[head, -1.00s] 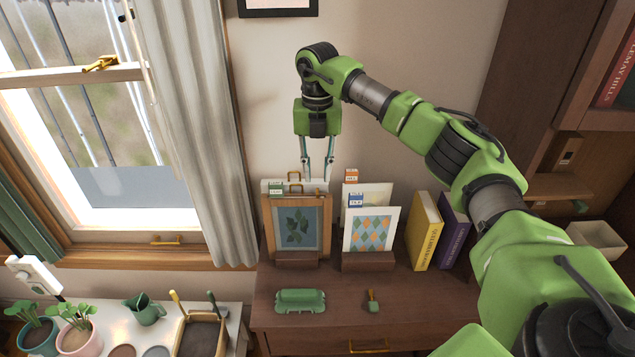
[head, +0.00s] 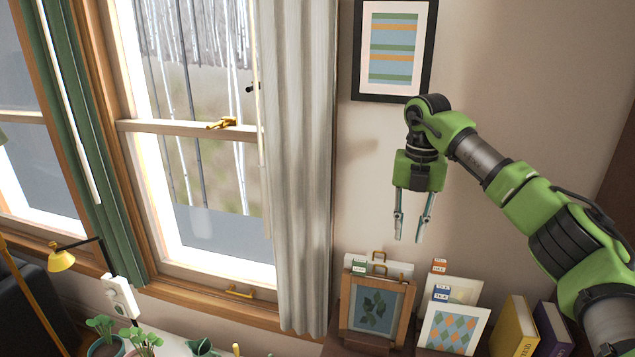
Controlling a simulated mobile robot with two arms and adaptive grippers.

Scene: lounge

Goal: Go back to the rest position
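My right gripper (head: 408,240) hangs pointing down in the head view, right of centre, in front of the bare wall. Its two fingers are apart with nothing between them. It is above the framed leaf picture (head: 373,308) and the diamond-patterned card (head: 452,328), and touches neither. My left gripper is not in view.
A yellow book (head: 514,326) and a purple book (head: 553,330) stand right of the cards. A striped picture (head: 394,48) hangs above. A curtain (head: 297,170) and window are left. Potted plants (head: 143,342) and a yellow lamp (head: 62,260) are at lower left.

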